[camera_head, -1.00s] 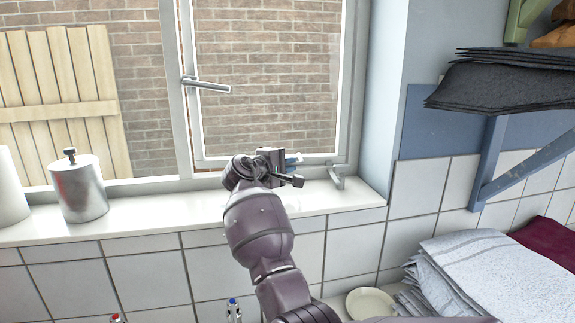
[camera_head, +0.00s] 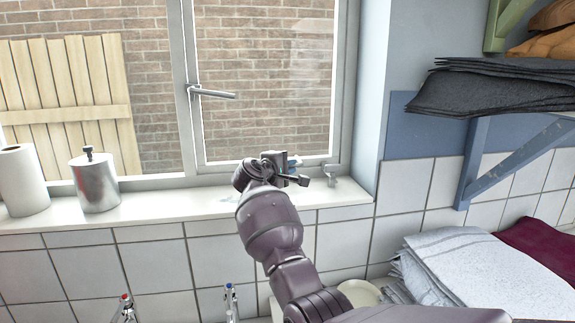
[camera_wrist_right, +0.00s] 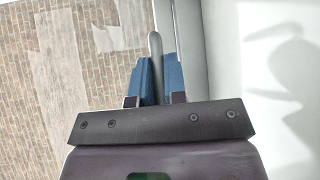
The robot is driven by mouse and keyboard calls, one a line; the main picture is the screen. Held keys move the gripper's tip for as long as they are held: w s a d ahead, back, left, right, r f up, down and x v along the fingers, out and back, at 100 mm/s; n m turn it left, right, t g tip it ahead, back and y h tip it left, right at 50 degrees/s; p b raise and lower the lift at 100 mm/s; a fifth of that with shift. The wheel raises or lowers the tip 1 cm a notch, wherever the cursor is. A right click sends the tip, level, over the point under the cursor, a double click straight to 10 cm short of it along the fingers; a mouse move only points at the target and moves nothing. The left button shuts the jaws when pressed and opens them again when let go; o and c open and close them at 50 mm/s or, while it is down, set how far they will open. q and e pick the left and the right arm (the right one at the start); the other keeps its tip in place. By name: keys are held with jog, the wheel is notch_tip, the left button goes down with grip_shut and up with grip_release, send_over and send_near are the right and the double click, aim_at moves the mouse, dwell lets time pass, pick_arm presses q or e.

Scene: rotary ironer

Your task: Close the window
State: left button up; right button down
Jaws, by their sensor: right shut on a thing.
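The window sash (camera_head: 197,130) with its lever handle (camera_head: 214,94) stands at the back in the head view, with a brick wall behind the glass. I cannot tell how far the sash stands from its frame. My right gripper (camera_head: 289,163) is low at the sash's bottom edge, just above the sill. In the wrist view my right gripper (camera_wrist_right: 156,75) has its blue fingers shut on a slim grey bar (camera_wrist_right: 155,45) with a rounded end, probably the window stay. A metal fitting (camera_head: 330,176) sits right of the gripper. My left gripper is out of view.
A metal canister (camera_head: 95,185) and a white roll (camera_head: 22,182) stand on the left of the sill (camera_head: 150,208). Folded towels (camera_head: 480,262) lie at lower right, beneath a shelf bracket (camera_head: 500,165) with dark cloths (camera_head: 490,90).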

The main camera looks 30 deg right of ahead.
jog(key=shift+s+d, duration=0.1)
jog(key=shift+f, duration=0.1)
jog(key=c, duration=1.2)
grip_release()
jog(key=shift+s, duration=0.1)
jog(key=shift+o, duration=0.2)
